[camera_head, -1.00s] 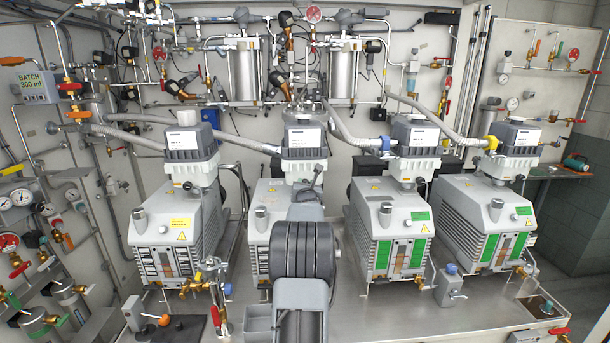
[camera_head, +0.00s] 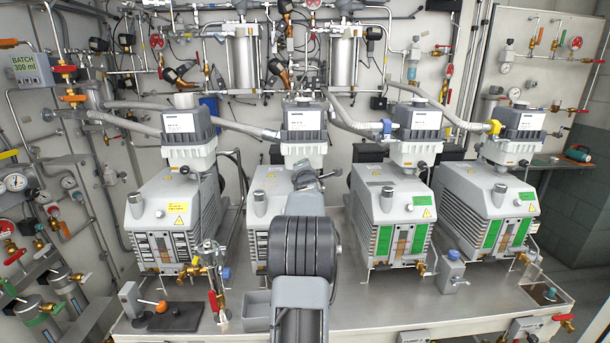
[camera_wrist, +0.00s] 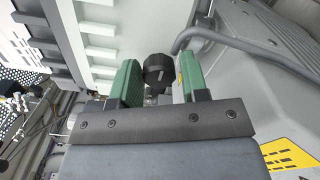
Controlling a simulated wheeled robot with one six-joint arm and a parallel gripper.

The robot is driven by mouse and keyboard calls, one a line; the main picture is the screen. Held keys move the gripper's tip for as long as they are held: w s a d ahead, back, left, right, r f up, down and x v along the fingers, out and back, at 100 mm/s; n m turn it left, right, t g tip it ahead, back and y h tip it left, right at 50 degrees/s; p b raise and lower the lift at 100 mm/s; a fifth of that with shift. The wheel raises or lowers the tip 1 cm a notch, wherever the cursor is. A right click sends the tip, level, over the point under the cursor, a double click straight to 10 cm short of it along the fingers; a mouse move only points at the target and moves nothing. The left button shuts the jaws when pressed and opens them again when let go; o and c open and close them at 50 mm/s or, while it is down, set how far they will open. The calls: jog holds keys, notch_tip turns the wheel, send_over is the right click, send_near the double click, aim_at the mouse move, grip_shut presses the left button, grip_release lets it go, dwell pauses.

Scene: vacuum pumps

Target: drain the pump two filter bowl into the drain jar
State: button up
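The second pump from the left, which I take as pump two, shows its grey body (camera_head: 262,205) partly behind my arm in the head view. In the wrist view a dark ribbed round knob (camera_wrist: 158,70) sits between the green fingers of my gripper (camera_wrist: 160,80). The fingers stand apart, one on each side of the knob. Any gap is too small to tell contact. In the head view my arm hides the gripper tips. I cannot identify the filter bowl.
A grey pump body (camera_wrist: 250,60) and a curved pipe (camera_wrist: 220,38) lie close right of the fingers. A pale ribbed housing (camera_wrist: 95,40) is close left. An open grey bin (camera_head: 256,307) and a dark plate (camera_head: 176,316) are on the front bench (camera_head: 380,310).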

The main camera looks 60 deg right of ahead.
jog(key=o, duration=0.3)
jog(key=shift+a, duration=0.2)
jog(key=shift+b+v, duration=0.85)
jog(key=shift+b, duration=0.25)
jog(key=b+v, duration=0.2)
jog(key=shift+s+a+f, duration=0.1)
jog(key=shift+s+a, duration=0.2)
jog(key=shift+b+v, duration=1.05)
jog(key=shift+v, duration=0.55)
